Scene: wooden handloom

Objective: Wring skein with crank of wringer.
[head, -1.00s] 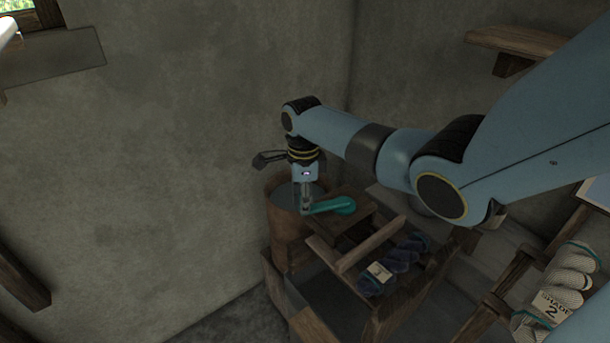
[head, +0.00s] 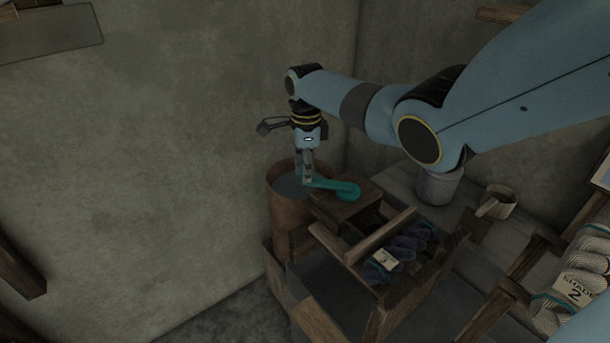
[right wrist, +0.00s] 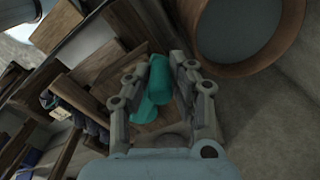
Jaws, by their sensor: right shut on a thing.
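The teal crank (head: 335,187) sits on the wooden wringer (head: 344,207), its arm pointing left toward the wall side. My right gripper (head: 307,181) points down and is shut on the crank's handle end. In the right wrist view the teal crank (right wrist: 156,88) shows between the two fingers of my right gripper (right wrist: 166,66). A dark blue skein (head: 408,247) with a pale tag lies in the wooden frame in front of the wringer; I cannot tell whether it is the one being wrung. My left gripper is not in view.
A round brown tub (head: 283,208) with grey liquid stands close left of the wringer, against the wall. A grey pot (head: 437,187) and a small wooden-handled vessel (head: 496,203) stand behind right. Pale skeins (head: 571,285) tagged "SHADE 2" are at the right edge.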

